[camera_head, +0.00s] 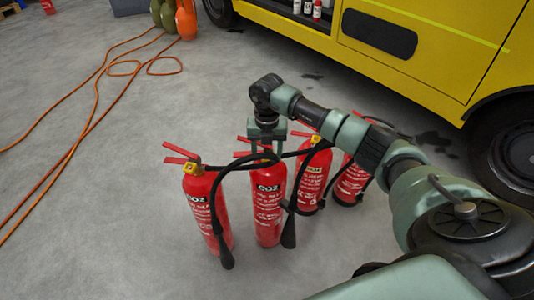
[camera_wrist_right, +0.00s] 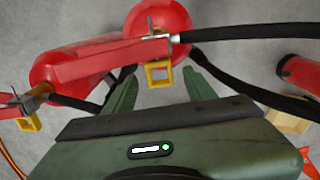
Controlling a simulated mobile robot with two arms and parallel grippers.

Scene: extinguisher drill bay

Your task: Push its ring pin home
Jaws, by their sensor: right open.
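Several red CO2 extinguishers stand upright in a row on the floor. My right gripper (camera_head: 267,138) is above the head of the second extinguisher from the left (camera_head: 268,205), pointing down. In the right wrist view its two green fingers (camera_wrist_right: 158,77) are apart. A yellow ring pin (camera_wrist_right: 159,68) on that extinguisher's valve shows between the fingertips, under the red lever (camera_wrist_right: 110,58). Whether a finger touches it, and how far the pin is in, I cannot tell. In the head view the gripper hides this pin. My left gripper is out of view.
The leftmost extinguisher (camera_head: 205,205) stands close by, with its own yellow pin (camera_wrist_right: 29,122). Two more extinguishers (camera_head: 314,178) stand to the right. Black hoses loop between them. A yellow vehicle (camera_head: 440,50) is behind; orange hoses (camera_head: 85,130) lie at left. The front floor is clear.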

